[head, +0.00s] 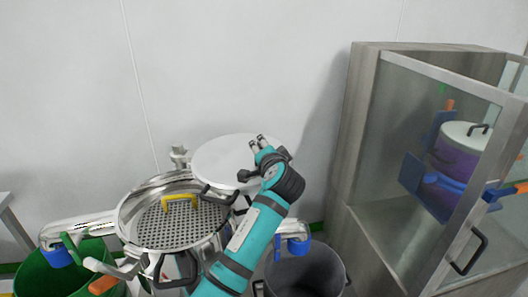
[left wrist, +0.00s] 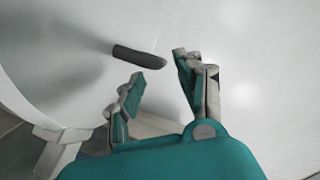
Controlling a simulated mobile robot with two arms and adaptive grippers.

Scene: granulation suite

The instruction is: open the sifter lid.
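The sifter (head: 128,222) is a round shiny metal vessel at the lower left of the head view. Its top is uncovered, showing a perforated screen (head: 203,222) with a yellow handle (head: 180,199). The round white lid (head: 215,158) is off to the right and behind the opening, by the wall. It also fills much of the left wrist view (left wrist: 250,120), where a dark bar-shaped handle (left wrist: 138,56) stands out from it. My left gripper (head: 257,143) is in front of the lid. Its fingers (left wrist: 165,85) are apart and empty, near the handle. My right gripper is not in view.
A glass-fronted cabinet (head: 365,140) at the right holds a purple pot with a pale lid (head: 468,135). A grey bin (head: 305,270) stands right of my arm, and a green bin (head: 60,280) at the lower left. The wall is close behind the lid.

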